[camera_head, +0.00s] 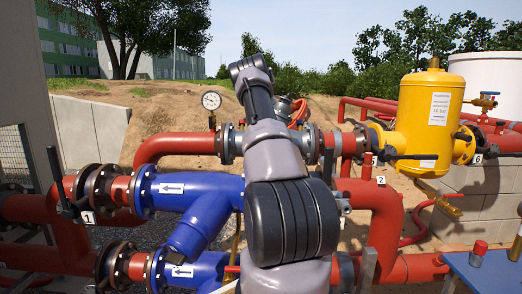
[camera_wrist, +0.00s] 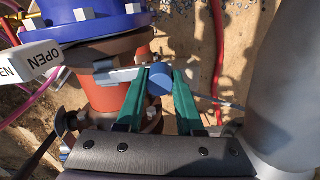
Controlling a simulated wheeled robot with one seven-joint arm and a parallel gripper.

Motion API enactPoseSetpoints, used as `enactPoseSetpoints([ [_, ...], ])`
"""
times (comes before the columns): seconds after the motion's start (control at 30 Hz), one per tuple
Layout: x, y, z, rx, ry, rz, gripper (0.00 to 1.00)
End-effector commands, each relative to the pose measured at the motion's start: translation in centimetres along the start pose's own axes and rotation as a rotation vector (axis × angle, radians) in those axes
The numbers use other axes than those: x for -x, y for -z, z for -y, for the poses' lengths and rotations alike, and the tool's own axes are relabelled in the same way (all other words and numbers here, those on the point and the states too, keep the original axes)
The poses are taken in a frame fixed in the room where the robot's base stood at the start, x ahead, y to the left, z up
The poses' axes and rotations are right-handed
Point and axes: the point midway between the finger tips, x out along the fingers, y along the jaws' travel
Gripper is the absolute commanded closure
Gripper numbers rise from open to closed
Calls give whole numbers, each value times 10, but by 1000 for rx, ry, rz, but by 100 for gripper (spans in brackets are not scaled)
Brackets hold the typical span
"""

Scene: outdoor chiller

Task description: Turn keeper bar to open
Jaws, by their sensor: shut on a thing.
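In the wrist view, the two green fingers of my gripper (camera_wrist: 160,88) stand on either side of a blue round knob (camera_wrist: 158,74) and are shut on it. A pale grey bar (camera_wrist: 122,75), which looks like the keeper bar, runs left from the knob across a brown flange and red pipe. A white tag (camera_wrist: 42,61) reading "OPEN" sits to the left of the bar; part of a second label shows at the picture edge. In the head view my arm covers the middle, and the gripper and bar are hidden behind it.
A yellow tank (camera_head: 432,100) stands at right. A pressure gauge (camera_head: 211,101) rises at upper left. A blue table (camera_head: 490,272) is at lower right.

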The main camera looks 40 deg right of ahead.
Motion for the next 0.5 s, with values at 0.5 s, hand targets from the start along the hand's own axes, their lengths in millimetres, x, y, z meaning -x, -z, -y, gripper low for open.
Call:
enactPoseSetpoints([
  [0.5,0,4,1,-53,0,0,100],
])
